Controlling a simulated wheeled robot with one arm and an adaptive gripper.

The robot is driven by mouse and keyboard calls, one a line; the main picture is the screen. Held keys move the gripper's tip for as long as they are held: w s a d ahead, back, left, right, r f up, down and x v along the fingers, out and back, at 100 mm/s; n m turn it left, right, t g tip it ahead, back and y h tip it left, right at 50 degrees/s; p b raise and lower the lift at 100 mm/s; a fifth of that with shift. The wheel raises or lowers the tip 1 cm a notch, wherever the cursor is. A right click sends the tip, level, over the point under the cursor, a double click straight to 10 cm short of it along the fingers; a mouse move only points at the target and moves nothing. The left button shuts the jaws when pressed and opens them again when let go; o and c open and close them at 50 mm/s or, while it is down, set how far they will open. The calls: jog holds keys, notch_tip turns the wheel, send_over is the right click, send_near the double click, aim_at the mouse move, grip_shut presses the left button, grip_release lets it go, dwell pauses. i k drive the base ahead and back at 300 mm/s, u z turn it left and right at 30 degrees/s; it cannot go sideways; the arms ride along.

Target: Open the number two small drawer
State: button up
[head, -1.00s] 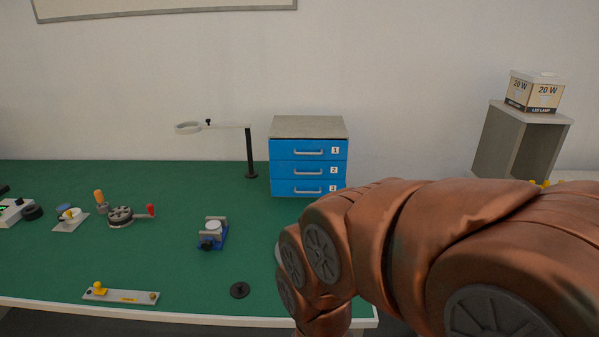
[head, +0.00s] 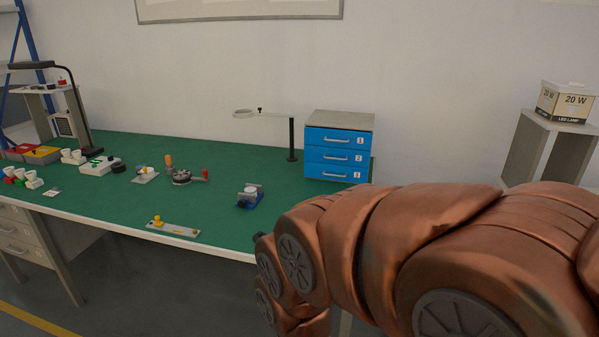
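A small cabinet with blue fronts and a grey top (head: 345,120) stands at the back right of the green workbench (head: 110,210). Its three drawers are stacked and labelled 1, 2 and 3 from the top. The number two drawer (head: 328,157) is the middle one, with a pale bar handle, and it looks shut. The drawers above and below it also look shut. My copper-coloured arm fills the lower right, in front of the cabinet and below it in the picture. My gripper cannot be made out in the head view.
A ring on a black post (head: 291,140) stands just left of the cabinet. A small blue vise (head: 250,196), a round fixture with a red knob (head: 182,177) and a flat bar with a yellow knob (head: 172,228) lie on the bench. A lamp box (head: 566,102) sits on a stand at right.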

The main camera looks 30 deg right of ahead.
aim_at(358, 158)
jog(key=u, duration=0.25)
jog(key=k, duration=0.4)
jog(key=z, duration=0.95)
jog(key=i, duration=1.45)
jog(key=u, duration=0.3)
